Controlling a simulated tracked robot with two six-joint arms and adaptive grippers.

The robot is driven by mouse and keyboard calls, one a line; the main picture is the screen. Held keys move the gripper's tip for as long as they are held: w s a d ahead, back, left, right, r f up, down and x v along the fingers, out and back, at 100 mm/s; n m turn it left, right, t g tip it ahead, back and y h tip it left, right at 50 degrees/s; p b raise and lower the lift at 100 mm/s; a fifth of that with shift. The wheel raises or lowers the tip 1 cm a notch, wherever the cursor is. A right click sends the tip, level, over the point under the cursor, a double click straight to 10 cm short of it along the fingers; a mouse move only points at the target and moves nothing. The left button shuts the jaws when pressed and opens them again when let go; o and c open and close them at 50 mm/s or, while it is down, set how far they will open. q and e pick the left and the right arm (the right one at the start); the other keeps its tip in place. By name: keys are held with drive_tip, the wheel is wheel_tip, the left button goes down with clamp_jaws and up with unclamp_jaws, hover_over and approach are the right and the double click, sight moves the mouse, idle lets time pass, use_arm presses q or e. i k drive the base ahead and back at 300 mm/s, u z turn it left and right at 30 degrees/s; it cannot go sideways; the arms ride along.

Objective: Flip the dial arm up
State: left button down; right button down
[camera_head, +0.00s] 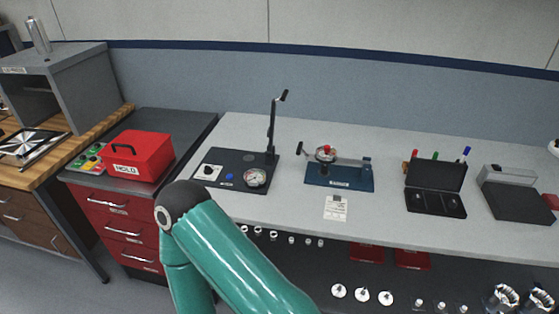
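A black base plate (225,181) lies on the grey bench top, left of centre. A dark upright post (271,130) rises from its right side and ends in a short angled piece (282,97). A round white-faced dial (255,178) sits low at the plate's front right corner. I cannot tell from this view how the dial joins the post or which piece is the dial arm. A teal arm of mine stands in front, with its dark elbow cap below the plate's left front. Neither of my grippers shows in this view.
A blue fixture (339,181) with a red-topped part stands right of the plate, behind a white card (336,207). An open black case (435,188) and a grey-and-black box (517,196) stand farther right. A red HOLD box (138,155) is on the left cabinet. Small parts lie on the lower shelf.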

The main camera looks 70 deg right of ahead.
sight(320, 156)
drive_tip(key=u, duration=0.2)
drive_tip(key=i, duration=0.85)
drive_tip(key=z, duration=1.55)
drive_tip(key=i, duration=0.15)
drive_tip(key=z, duration=1.95)
drive_tip(key=i, duration=0.6)
drive_tip(key=u, duration=0.2)
drive_tip(key=k, duration=0.6)
drive_tip(key=z, duration=0.05)
